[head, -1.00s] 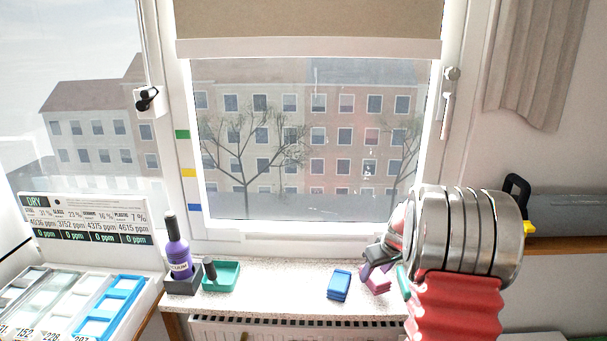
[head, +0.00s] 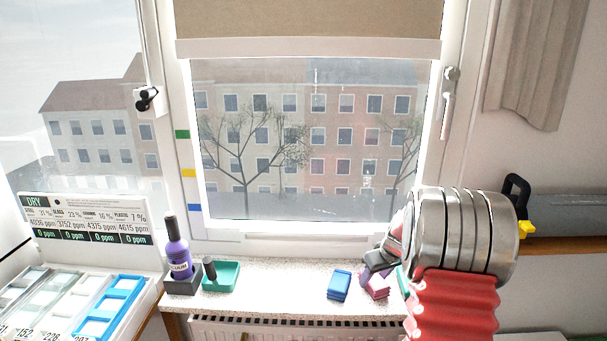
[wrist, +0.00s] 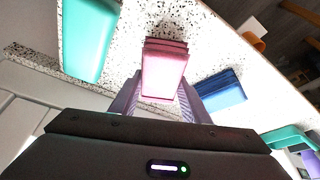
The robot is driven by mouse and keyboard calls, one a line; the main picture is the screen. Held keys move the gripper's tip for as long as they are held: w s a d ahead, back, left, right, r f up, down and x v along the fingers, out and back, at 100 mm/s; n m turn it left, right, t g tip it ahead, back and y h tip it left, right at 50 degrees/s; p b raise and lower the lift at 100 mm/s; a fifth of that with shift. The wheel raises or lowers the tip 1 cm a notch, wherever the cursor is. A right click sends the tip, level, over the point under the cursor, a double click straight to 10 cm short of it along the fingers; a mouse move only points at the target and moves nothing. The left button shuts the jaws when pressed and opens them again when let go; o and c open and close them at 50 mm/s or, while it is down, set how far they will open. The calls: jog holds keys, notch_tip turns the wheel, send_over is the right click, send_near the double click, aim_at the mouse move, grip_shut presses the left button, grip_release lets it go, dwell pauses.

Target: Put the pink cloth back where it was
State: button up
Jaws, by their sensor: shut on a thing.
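The pink cloth (wrist: 166,66) is a folded block, held between the two purple fingers of my gripper (wrist: 162,92) in the wrist view. It is at or just above the speckled windowsill (wrist: 200,45); I cannot tell whether it touches. In the head view the pink cloth (head: 377,287) shows at the right part of the sill, with my gripper (head: 374,275) on it and partly hidden by my wrist. A blue cloth (head: 339,285) lies just left of it, and also shows in the wrist view (wrist: 220,91).
A teal cloth (wrist: 90,38) lies on the other side of the pink one. A purple bottle (head: 178,252) in a dark holder and a teal tray (head: 223,276) stand at the sill's left. The sill between tray and blue cloth is clear. A radiator (head: 290,328) is below.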

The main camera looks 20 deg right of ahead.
jog(key=shift+f, duration=0.15)
jog(key=o, duration=1.1)
jog(key=shift+o, duration=0.7)
jog(key=shift+o, duration=1.1)
jog(key=shift+r, duration=4.95)
jog(key=shift+r, duration=0.1)
jog(key=v, duration=1.3)
jog(key=shift+s+r, duration=0.2)
